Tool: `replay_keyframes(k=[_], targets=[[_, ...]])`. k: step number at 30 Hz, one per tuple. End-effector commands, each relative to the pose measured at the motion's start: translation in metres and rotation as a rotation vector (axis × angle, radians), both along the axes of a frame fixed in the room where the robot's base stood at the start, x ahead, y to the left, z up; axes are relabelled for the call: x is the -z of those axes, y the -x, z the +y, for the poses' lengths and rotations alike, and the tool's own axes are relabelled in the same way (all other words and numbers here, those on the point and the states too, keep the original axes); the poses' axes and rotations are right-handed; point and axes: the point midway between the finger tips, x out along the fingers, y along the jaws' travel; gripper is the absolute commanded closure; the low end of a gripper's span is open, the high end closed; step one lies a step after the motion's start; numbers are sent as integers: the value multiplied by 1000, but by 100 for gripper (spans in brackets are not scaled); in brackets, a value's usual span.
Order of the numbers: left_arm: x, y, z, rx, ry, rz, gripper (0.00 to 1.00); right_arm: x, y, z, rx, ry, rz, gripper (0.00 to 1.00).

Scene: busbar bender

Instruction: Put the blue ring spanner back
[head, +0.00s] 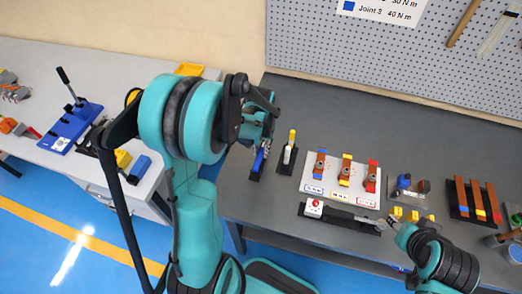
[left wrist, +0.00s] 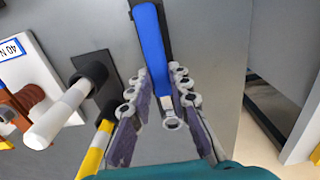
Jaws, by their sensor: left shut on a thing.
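The blue ring spanner (head: 259,160) is at my left gripper (head: 266,140) in the head view, by a black holder (head: 255,177) on the grey bench. In the left wrist view, its blue handle (left wrist: 152,50) points away from me, and its metal ring end lies between the fingers of my left gripper (left wrist: 170,98), which is shut on it. The handle lies in front of a dark holder there; I cannot tell whether it touches it. My right gripper (head: 394,224) is low at the right, near small yellow blocks; its fingers are too small to read.
A yellow-topped tool in a black holder (head: 287,152) stands right of the spanner. A white board (head: 338,190) with blue, yellow and red joints lies beyond it. A torque wrench (head: 345,217) lies in front. A white table (head: 75,165) with a blue bender is at left.

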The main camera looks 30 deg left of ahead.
Motion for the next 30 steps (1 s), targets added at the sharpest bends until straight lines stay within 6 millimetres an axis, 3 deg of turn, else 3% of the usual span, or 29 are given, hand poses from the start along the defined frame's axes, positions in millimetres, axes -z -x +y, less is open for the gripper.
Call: replay_keyframes(k=[7, 8, 10, 23, 30], targets=[[7, 0, 0, 0, 0, 0, 100, 7, 0, 0, 0, 0, 0, 60], [7, 0, 0, 0, 0, 0, 79, 7, 0, 0, 0, 0, 0, 60], [6, 0, 0, 0, 0, 0, 61, 6, 0, 0, 0, 0, 0, 60], [-3, 0, 0, 0, 0, 0, 61, -3, 0, 0, 0, 0, 0, 60], [-53, 1, 0, 0, 0, 0, 61, -19, 0, 0, 0, 0, 0, 60]])
